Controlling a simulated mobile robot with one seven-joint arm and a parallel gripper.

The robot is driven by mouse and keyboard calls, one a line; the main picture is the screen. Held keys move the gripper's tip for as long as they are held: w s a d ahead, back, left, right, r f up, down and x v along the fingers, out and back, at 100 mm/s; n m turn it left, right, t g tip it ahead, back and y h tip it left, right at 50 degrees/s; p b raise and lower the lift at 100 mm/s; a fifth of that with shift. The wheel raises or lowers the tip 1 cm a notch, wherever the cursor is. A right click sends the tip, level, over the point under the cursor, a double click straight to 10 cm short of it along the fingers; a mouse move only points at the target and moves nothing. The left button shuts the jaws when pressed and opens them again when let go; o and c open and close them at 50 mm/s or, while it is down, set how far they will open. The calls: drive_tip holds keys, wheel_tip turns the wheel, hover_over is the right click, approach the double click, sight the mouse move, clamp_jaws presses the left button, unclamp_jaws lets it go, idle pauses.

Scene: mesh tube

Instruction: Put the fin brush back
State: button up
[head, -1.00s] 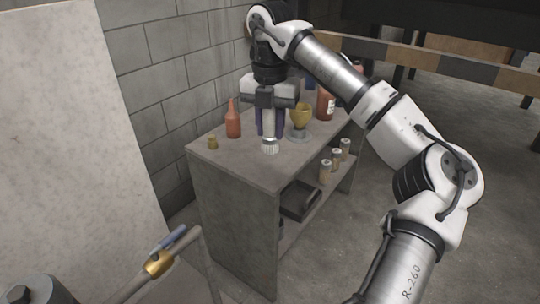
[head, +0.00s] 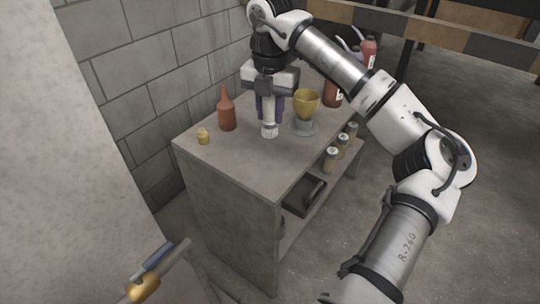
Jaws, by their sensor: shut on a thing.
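The fin brush (head: 268,130) has a pale handle and a fan of white bristles. It hangs upright, bristles down, in my gripper (head: 269,108), which is shut on it. The bristles are over or on the grey top of the cabinet (head: 235,159); I cannot tell whether they touch. My gripper is between a red-brown bottle (head: 227,112) on its left and a gold cup on a grey stand (head: 306,104) on its right. The dark fingers partly hide the brush's upper handle.
A small yellow pot (head: 203,136) stands near the cabinet's left edge. Red bottles (head: 332,92) stand at the back right. The lower shelf holds several small jars (head: 331,159) and a black tray (head: 304,195). A block wall (head: 135,100) is close behind. The cabinet top's front is clear.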

wheel_tip(320, 180, down, 14)
drive_tip(key=shift+r, duration=0.25)
drive_tip(key=shift+f, duration=0.15)
drive_tip(key=o, duration=1.1)
drive_tip(key=shift+c, duration=0.2)
